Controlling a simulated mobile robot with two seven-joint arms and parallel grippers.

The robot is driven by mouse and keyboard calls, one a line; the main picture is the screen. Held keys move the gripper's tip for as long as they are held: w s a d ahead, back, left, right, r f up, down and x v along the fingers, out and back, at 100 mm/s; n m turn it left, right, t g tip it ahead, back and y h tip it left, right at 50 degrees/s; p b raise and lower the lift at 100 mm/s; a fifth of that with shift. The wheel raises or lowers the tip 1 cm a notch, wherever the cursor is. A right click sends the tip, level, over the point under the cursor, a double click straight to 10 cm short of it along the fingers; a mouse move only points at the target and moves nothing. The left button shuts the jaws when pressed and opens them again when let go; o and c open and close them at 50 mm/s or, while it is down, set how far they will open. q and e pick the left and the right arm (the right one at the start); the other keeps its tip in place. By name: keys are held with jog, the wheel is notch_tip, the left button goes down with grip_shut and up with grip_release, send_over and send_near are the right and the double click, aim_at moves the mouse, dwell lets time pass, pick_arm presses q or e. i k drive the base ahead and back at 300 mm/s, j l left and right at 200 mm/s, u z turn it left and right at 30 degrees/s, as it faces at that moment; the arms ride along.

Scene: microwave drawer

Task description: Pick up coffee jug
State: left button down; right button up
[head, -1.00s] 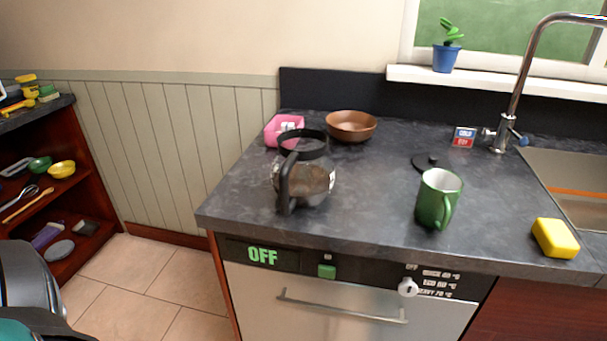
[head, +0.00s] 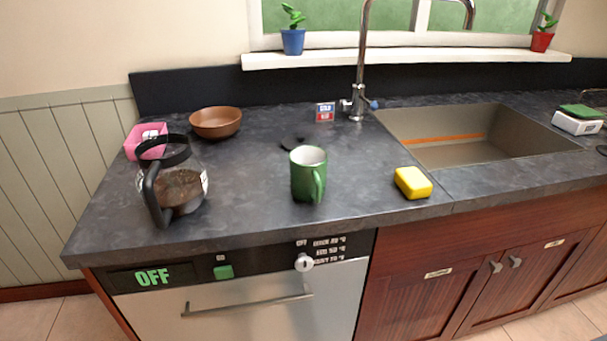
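The coffee jug (head: 180,188) is clear glass with a black rim and a black handle. It stands upright on the left part of the dark counter (head: 250,178) in the head view. Its handle faces the front left. Dark brown shows through its glass; I cannot tell whether that is its contents. Neither of my grippers is in view, and nothing touches the jug.
A green mug (head: 308,176) stands right of the jug, with a black lid-like disc (head: 294,144) behind it. A brown bowl (head: 216,122) and a pink container (head: 146,140) are behind the jug. A yellow sponge (head: 413,183) lies near the sink (head: 450,150).

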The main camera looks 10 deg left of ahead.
aim_at(172, 181)
jog(key=i+l+u, duration=0.15)
jog(key=l+u, duration=0.2)
jog(key=i+l+u, duration=0.15)
jog(key=l+u, duration=0.25)
jog(key=k+j+u, duration=0.1)
jog(key=k, duration=0.2)
jog(key=i+l+u, duration=0.1)
jog(key=i+l, duration=0.2)
